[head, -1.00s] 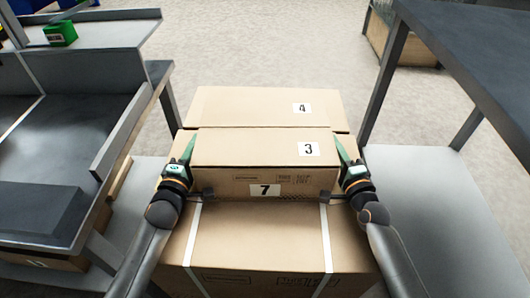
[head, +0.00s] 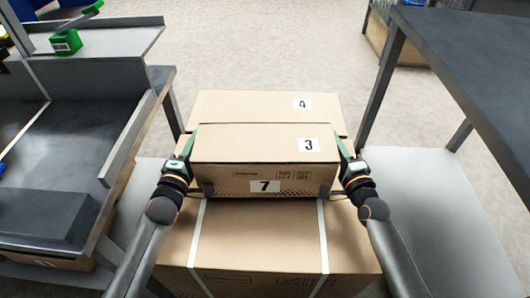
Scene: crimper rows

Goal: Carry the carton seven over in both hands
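The carton with a 7 label on its front face (head: 225,179) is a brown box between my two hands. Its top bears a label reading 3. My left gripper (head: 189,146) has its green finger along the carton's left side. My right gripper (head: 344,149) has its green finger along the right side. Both appear to touch it. A small dark part of each hand shows at the carton's lower front corners. The jaw gaps are hidden. The carton is level, over or just above a larger strapped carton (head: 262,235); its underside is hidden.
A carton labelled 4 (head: 245,104) stands just behind. A grey workbench with a raised ledge (head: 105,95) is at left, with a green tool (head: 66,41) on it. A dark table (head: 470,50) stands at right over a pale low surface (head: 430,205). Open floor (head: 270,45) lies beyond.

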